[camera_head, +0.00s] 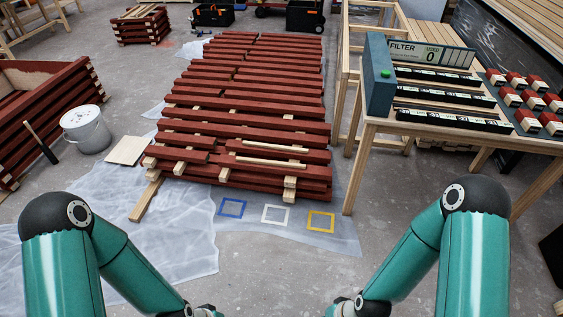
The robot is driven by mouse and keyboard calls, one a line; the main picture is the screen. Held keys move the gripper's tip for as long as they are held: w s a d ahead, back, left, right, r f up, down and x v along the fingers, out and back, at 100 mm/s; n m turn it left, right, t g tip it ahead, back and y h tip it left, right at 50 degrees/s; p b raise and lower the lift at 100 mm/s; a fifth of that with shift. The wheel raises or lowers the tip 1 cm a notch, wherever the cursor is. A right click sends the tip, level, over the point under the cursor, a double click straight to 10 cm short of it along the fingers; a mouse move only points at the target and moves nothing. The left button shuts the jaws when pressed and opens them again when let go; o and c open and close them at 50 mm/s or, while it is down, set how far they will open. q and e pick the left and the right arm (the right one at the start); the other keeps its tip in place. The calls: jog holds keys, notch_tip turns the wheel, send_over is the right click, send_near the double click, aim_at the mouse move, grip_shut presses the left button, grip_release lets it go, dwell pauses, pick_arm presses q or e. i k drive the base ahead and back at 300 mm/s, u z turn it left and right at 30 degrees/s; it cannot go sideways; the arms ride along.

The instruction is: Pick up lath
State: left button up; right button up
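A large stack of red-brown painted battens (240,127) stands on the floor ahead of me, with pale wood ends and spacers showing between its layers. Two thin pale laths lie across its near right part: an upper lath (273,147) and a lower lath (271,162). They lie roughly parallel, apart from each other. Both my arms come in from the bottom corners and reach inward, well short of the stack. Only the wrist ends show at the bottom edge; both grippers are below the picture.
A wooden table (437,122) with a filter rack and several red-and-white blocks stands close on the right. A white bucket (85,128) and a red batten crate (43,112) stand left. Blue (231,208), white (275,215) and yellow (320,221) floor squares are clear.

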aim_at(238, 158)
jog(key=z, duration=0.05)
jog(key=i, duration=0.95)
jog(key=u, duration=0.1)
